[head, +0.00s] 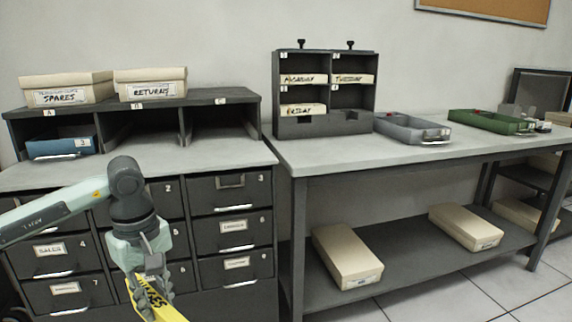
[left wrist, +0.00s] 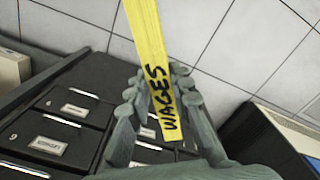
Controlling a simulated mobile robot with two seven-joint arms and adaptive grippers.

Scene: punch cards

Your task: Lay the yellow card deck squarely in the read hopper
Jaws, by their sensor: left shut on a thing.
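The yellow card deck (head: 170,309) is in my left gripper (head: 150,283), low in the head view in front of the drawer cabinet. The bottom edge of that view cuts the deck off. In the left wrist view the deck (left wrist: 146,40) is a long yellow block with "WAGES" written on its edge, held between the fingers of the left gripper (left wrist: 158,95). It sticks out well beyond the fingertips. My right gripper is in neither view. I cannot make out a read hopper in these frames.
The drawer cabinet (head: 232,190) stands right behind the left gripper. Boxes marked SPARES (head: 64,90) and RETURNS (head: 151,85) sit on its top shelf. The table (head: 375,152) holds a pigeonhole rack (head: 324,126), a grey tray (head: 410,130) and a green tray (head: 490,122).

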